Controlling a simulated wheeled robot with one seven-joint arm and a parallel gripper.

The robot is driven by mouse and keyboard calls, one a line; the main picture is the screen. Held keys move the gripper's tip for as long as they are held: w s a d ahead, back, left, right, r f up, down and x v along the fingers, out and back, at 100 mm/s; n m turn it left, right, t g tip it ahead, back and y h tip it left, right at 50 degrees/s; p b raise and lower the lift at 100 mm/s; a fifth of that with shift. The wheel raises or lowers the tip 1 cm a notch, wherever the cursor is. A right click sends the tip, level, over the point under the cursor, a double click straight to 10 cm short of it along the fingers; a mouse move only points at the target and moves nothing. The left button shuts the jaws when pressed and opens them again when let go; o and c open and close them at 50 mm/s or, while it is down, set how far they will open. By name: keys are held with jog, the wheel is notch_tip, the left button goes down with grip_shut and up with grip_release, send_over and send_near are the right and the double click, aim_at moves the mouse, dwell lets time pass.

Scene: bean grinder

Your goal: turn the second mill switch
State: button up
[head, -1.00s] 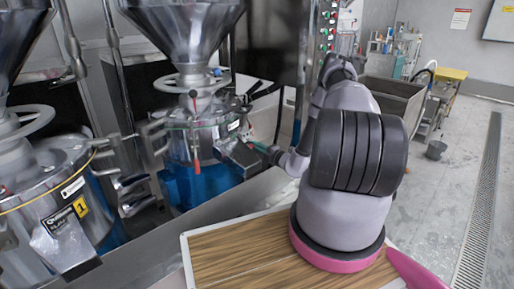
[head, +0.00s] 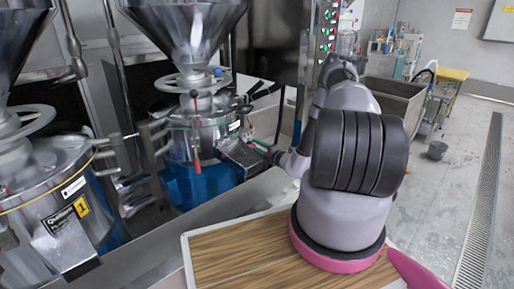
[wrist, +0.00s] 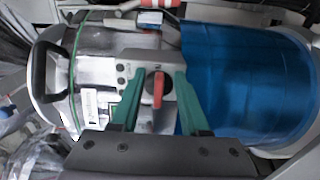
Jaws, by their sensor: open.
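The second mill (head: 195,140) is the metal one with a funnel top and a blue lower band, at centre-left in the head view. In the wrist view its switch (wrist: 158,88) is a dark round knob with a red handle, on a metal box next to the blue band (wrist: 240,85). My gripper (wrist: 159,80) is open, with one green finger on each side of the switch. I cannot tell whether the fingers touch it. In the head view my gripper (head: 262,146) is beside the mill's right side, and the switch cannot be made out.
A first mill with a yellow "1" label (head: 81,207) stands at the left. A metal trough edge (head: 230,205) runs in front of the mills. A wooden top (head: 235,255) lies nearer me. A grey bin (head: 395,95) stands behind my arm; floor at right is open.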

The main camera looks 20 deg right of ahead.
jog(key=v, duration=1)
jog(key=shift+s, duration=0.35)
jog(key=shift+d, duration=0.1)
jog(key=s+a+r+n+g+y, duration=0.2)
jog(key=a+r+n+g, duration=0.25)
jog(key=r+n, duration=0.4)
jog(key=s+a+r+n+g+y, duration=0.2)
jog(key=a+r+n+g, duration=0.2)
jog(key=a+r+n, duration=0.45)
jog(key=s+a+r+n+g+y, duration=0.25)
jog(key=r+n+g, duration=0.35)
jog(key=r, duration=0.5)
jog(key=s+r+n+t+h, duration=0.5)
jog(key=s+r+n+h, duration=0.6)
jog(key=s+r+n, duration=0.9)
jog(key=shift+s+a+n, duration=0.25)
jog(key=shift+s+n, duration=0.65)
jog(key=shift+n, duration=0.3)
jog(key=shift+r+h, duration=0.1)
jog(key=shift+h, duration=0.15)
